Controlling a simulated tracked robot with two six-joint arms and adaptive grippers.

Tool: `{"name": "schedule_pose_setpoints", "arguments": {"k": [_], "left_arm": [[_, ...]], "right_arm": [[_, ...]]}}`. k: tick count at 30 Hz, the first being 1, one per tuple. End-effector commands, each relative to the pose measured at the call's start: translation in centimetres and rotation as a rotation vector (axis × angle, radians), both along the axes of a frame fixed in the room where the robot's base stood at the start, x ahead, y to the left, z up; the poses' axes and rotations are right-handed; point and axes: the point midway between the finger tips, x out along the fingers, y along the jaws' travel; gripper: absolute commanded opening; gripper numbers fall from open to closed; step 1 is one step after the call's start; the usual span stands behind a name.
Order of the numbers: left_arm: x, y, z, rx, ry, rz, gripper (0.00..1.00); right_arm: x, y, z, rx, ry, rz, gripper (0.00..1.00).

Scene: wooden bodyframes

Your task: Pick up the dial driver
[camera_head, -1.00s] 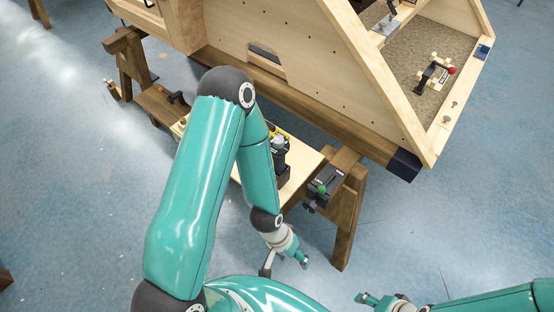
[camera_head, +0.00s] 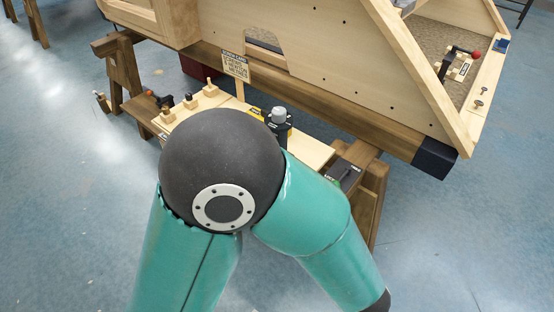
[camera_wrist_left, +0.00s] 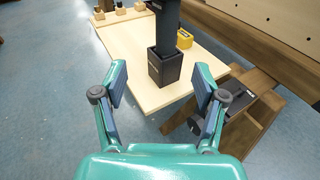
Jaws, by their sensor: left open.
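A dark upright tool with a grey round top (camera_head: 278,116), which looks like the dial driver, stands near the right end of a light wooden board (camera_head: 310,150). In the left wrist view its black shaft (camera_wrist_left: 167,25) rises from a square black holder (camera_wrist_left: 164,68), and its top is cut off. My left gripper (camera_wrist_left: 161,84) is open and empty. Its fingers are apart, one to each side of the holder in the picture, on the near side of it. In the head view the left gripper is out of frame. My right gripper is in neither view.
A yellow object (camera_wrist_left: 185,39) sits just behind the holder. Wooden blocks with pegs (camera_head: 210,90) and a small sign (camera_head: 235,66) are farther left. A large wooden frame (camera_head: 340,60) on sawhorses stands behind. A dark box with a green part (camera_head: 344,175) is at right.

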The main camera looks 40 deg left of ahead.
Motion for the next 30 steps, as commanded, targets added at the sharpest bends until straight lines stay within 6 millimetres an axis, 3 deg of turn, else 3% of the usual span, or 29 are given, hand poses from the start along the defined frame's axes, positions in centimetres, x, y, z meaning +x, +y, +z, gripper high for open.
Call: {"name": "schedule_pose_setpoints", "arguments": {"k": [5,18,30], "left_arm": [[0.9,-0.2,1.8,0.059,-0.073,-0.039,0.71],[6.1,6.7,1.3,0.058,-0.072,-0.034,0.71],[8.2,9.3,1.1,0.058,-0.072,-0.036,0.71]], "right_arm": [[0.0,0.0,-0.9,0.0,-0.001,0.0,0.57],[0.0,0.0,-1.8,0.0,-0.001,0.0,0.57],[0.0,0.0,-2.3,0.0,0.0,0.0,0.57]]}}
